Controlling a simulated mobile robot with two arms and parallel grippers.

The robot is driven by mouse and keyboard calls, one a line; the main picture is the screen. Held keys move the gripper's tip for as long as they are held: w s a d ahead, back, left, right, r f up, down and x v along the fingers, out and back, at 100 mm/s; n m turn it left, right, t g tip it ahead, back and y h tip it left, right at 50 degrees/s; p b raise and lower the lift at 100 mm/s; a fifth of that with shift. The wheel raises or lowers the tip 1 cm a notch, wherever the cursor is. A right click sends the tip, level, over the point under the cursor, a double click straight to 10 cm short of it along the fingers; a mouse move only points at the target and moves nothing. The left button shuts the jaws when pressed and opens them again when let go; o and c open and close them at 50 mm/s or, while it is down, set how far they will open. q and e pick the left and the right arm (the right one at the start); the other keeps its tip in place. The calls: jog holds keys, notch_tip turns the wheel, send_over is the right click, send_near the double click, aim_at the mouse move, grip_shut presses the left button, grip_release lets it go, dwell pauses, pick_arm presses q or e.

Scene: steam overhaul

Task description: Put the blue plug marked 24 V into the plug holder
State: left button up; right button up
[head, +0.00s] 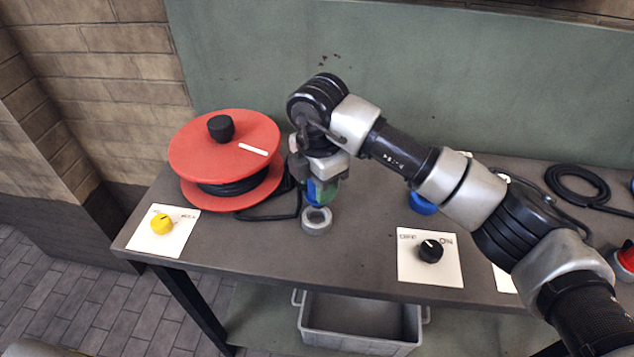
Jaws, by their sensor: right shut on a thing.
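My right gripper (320,186) reaches down over the table and is shut on a blue plug (312,193), with a green part beside it. The marking on the plug cannot be read. A round grey ring-shaped holder (317,226) stands on the table directly below the gripper. The plug's lower end is at or just above the holder's rim; I cannot tell whether it is inside. My left gripper is not in view.
A red cable reel (200,160) stands close on the left. A yellow knob (161,224) and a black knob (430,250) sit on white plates. Another blue object (422,204) is partly behind my arm. A black cable coil (577,184) lies right. A grey crate (360,342) is below.

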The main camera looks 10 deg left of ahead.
jog(key=shift+f+b, duration=2.1)
jog(key=shift+f, duration=0.8)
jog(key=o, duration=1.1)
